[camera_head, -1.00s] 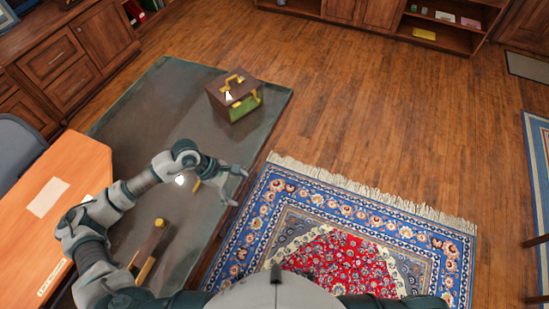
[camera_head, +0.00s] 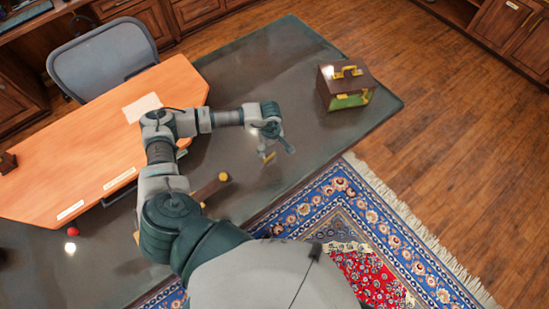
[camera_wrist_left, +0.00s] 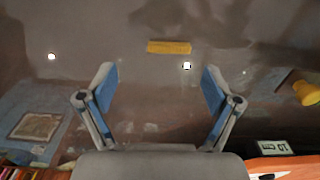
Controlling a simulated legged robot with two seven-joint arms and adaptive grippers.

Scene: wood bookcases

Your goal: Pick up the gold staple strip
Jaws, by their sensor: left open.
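The gold staple strip (camera_wrist_left: 169,47) lies on the dark tabletop in the left wrist view, a small yellow bar set across the picture. It also shows in the head view (camera_head: 269,157), close beside my left gripper (camera_head: 279,148). In the left wrist view, my left gripper (camera_wrist_left: 158,78) is open and empty. Its two blue-padded fingers are spread wide, and the strip appears beyond the fingertips, roughly centred between them. The gap in height between fingers and strip is hard to tell. My right gripper is not in view.
A brown and green box with a yellow handle (camera_head: 347,86) stands further along the dark table (camera_head: 320,150). A brown bar with a gold end (camera_head: 212,187) lies near my left arm. An orange desktop (camera_head: 80,180) and a grey chair (camera_head: 105,55) are at left.

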